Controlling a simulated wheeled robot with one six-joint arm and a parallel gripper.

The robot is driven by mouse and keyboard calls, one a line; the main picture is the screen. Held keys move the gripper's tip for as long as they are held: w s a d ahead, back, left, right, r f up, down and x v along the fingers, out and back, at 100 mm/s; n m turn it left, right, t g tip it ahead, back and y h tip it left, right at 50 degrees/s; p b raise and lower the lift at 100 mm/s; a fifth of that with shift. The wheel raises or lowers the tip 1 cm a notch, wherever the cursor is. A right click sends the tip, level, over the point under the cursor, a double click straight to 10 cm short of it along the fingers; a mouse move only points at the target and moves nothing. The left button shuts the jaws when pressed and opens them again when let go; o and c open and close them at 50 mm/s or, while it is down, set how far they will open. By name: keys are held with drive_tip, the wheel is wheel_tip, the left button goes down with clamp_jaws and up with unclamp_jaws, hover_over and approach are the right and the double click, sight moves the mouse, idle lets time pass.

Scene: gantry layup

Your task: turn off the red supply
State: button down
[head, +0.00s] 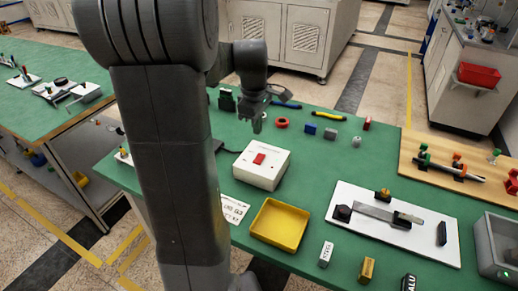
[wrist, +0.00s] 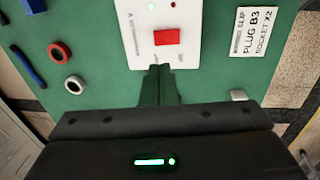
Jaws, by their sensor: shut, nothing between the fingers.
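The supply is a white box (head: 255,176) on the green bench, with a red rocker switch (head: 259,159) on its top face. In the wrist view the white box (wrist: 192,30) is at the top centre, with its red switch (wrist: 166,37). A small green light and a small red light show on the box near the top edge. My gripper (head: 258,122) is shut and empty, raised at the far side of the box. Its fingertips (wrist: 159,70) point at the box just short of the switch in the wrist view. They appear apart from the switch.
A yellow tray (head: 279,243) stands in front of the box. A printed card (wrist: 256,32) lies beside it. A red ring (head: 282,123) and small blocks lie behind. A white board (head: 343,232) with a metal bar is at the right.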

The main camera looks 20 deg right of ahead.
sight(259, 156)
drive_tip(key=f, duration=0.6)
drive_tip(key=d+f, duration=0.1)
drive_tip(key=f, duration=0.2)
drive_tip(key=shift+w+f, duration=0.4)
drive_tip(key=shift+f, duration=0.3)
drive_tip(key=shift+r, duration=0.1)
drive_tip(key=shift+s+a, duration=0.15)
drive_tip(key=shift+s+a+r, duration=0.1)
drive_tip(key=shift+s+a, duration=0.25)
drive_tip(key=shift+a, duration=0.1)
drive_tip(key=shift+r, duration=0.1)
